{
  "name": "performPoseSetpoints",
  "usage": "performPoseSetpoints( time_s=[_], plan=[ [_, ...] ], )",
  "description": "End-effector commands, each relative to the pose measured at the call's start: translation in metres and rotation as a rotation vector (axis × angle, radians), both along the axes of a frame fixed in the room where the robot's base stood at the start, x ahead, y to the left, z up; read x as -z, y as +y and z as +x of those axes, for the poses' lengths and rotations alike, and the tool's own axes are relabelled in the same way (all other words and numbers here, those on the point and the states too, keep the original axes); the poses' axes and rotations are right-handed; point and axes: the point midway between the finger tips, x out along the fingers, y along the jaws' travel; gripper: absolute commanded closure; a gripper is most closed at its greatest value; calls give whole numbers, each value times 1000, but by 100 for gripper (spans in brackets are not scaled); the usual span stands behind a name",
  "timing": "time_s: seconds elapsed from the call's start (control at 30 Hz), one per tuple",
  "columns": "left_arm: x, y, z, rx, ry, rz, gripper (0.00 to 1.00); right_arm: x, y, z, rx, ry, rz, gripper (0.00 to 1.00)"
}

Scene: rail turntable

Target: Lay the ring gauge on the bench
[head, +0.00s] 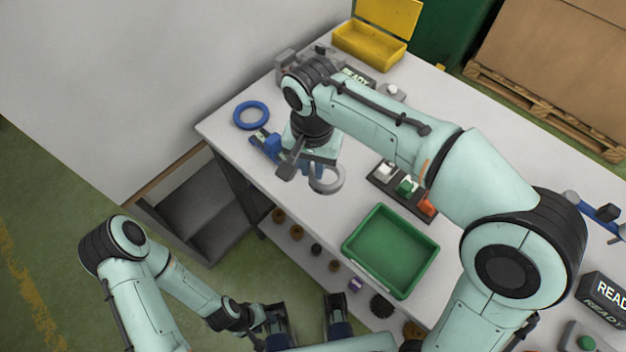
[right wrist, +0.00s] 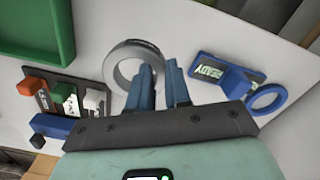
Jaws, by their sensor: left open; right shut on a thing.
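The grey ring gauge (head: 327,180) is held by my right gripper (head: 308,168), beside the fingers over the bench (head: 220,128). In the right wrist view the ring gauge (right wrist: 122,72) sits at the fingertips of my right gripper (right wrist: 162,72), with its near wall partly hidden by them. The jaws are shut on it. I cannot tell how far it is above the bench top. My left gripper (head: 305,308) is open and empty, low in front of the bench's near edge.
A blue ring (head: 250,115) and a blue fixture (head: 268,145) are at the bench's left end. A dark tray of coloured blocks (head: 381,182) and a green bin (head: 350,245) stand to the right. A yellow box (head: 370,54) is at the back.

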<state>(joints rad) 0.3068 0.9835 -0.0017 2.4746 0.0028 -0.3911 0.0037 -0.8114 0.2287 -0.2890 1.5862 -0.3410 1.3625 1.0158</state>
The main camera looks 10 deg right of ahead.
Motion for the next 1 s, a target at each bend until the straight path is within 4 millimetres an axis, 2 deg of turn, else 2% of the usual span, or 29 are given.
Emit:
performPoseSetpoints(
  time_s=[0.03,0.17,0.43,0.87,0.9,0.97,1.0],
  plan=[
    [2,0,0,0,-2,0,57,7,0,0,0,1,0,100],
    [3,0,1,-1,-5,1,57,16,0,0,1,0,-1,100],
    [9,0,4,-3,-17,3,57,53,0,0,0,2,-1,100],
    [10,0,5,-4,-19,3,57,59,0,0,0,0,0,100],
    [10,0,5,-4,-20,3,57,59,0,0,0,0,0,76],
    [10,0,5,-4,-20,3,57,59,0,0,0,0,0,56],
    [10,0,5,-4,-20,3,57,59,0,0,0,0,0,56]
  ],
)
